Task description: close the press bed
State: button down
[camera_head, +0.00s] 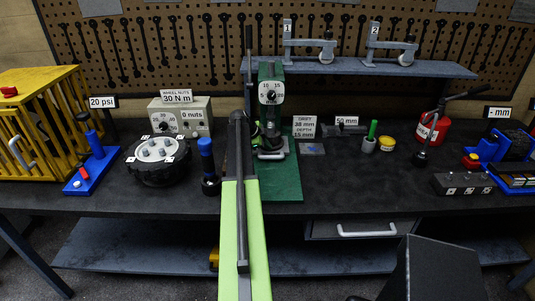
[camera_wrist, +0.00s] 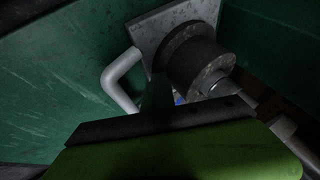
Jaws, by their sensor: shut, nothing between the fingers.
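The green press (camera_head: 270,92) stands at the middle of the bench, with a round dial on its front and a green base plate (camera_head: 286,188). Its bed, a grey plate (camera_head: 271,155), is low on the press, partly behind my arm. In the wrist view the grey bed plate (camera_wrist: 150,27) carries a dark cylinder (camera_wrist: 198,65), and a pale bent handle (camera_wrist: 118,78) shows at its left. My gripper (camera_wrist: 165,122) is shut and empty, just in front of the handle and cylinder; contact cannot be told. My arm hides the gripper in the head view.
A wheel hub (camera_head: 157,158) and a dark blue-topped bottle (camera_head: 207,165) stand left of the press. Labels, a green-topped holder (camera_head: 370,138) and a red jack (camera_head: 432,128) stand right. A shelf (camera_head: 375,67) hangs above.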

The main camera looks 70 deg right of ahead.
jog(key=shift+w+d+r, duration=0.1)
jog(key=shift+d, duration=0.25)
jog(key=shift+w+r+p, duration=0.1)
jog(key=shift+r+p, duration=0.15)
jog(key=shift+p, duration=0.05)
jog(key=p+v, duration=0.7)
jog(key=v, duration=0.2)
jog(key=shift+a, duration=0.5)
